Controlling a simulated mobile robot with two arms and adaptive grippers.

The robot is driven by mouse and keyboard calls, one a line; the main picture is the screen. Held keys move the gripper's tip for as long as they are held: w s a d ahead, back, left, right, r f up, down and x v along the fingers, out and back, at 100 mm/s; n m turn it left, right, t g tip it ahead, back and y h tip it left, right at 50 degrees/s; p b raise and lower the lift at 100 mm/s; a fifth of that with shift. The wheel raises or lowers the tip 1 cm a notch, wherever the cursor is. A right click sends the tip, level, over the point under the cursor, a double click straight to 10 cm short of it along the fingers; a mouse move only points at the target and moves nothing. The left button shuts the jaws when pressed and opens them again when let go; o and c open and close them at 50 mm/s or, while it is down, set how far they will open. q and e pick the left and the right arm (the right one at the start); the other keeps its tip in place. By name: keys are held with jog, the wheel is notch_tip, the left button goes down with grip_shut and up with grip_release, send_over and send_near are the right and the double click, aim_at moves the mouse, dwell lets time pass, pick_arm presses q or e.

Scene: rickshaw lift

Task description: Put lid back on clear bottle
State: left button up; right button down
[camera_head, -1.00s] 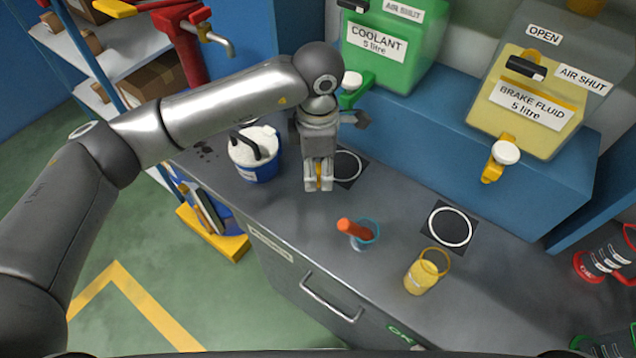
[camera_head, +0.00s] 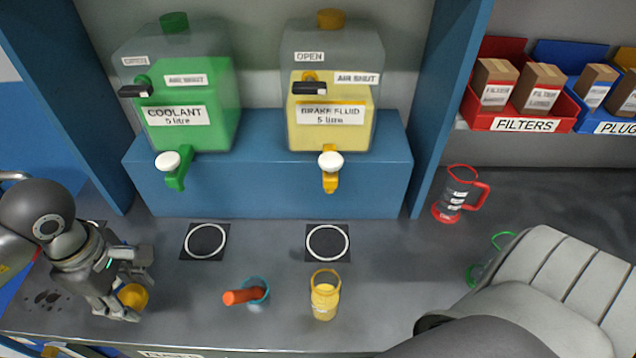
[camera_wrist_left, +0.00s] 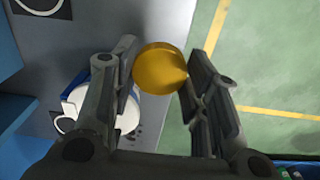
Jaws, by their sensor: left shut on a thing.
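My left gripper (camera_head: 135,296) is at the left of the bench in the head view, shut on a round yellow-orange lid (camera_head: 132,297). The left wrist view shows the lid (camera_wrist_left: 160,68) between the two fingers, above the bench's front edge. A small clear container with yellow contents (camera_head: 325,300) and a yellow ring at its top stands upright right of the middle. Left of it stands a clear bluish container (camera_head: 259,297) with an orange piece (camera_head: 240,296) sticking out sideways. I cannot tell which is the clear bottle. My right gripper is not in view.
Two dark pads with white rings (camera_head: 205,241) (camera_head: 327,243) lie behind the containers. The coolant tank (camera_head: 190,110) and brake fluid tank (camera_head: 328,110) stand on a blue shelf (camera_head: 270,190). A blue-and-white tub (camera_wrist_left: 122,112) is beside the left gripper. A red-handled jug (camera_head: 460,195) stands right.

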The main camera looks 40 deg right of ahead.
pick_arm(q)
jog(key=s+a+r+m, duration=0.1)
jog(key=s+a+m, duration=0.6)
jog(key=a+m, duration=0.2)
jog(key=shift+s+a+m, duration=0.25)
jog(key=shift+a+m, duration=0.1)
jog(key=shift+m, duration=0.35)
jog(key=shift+r, duration=0.1)
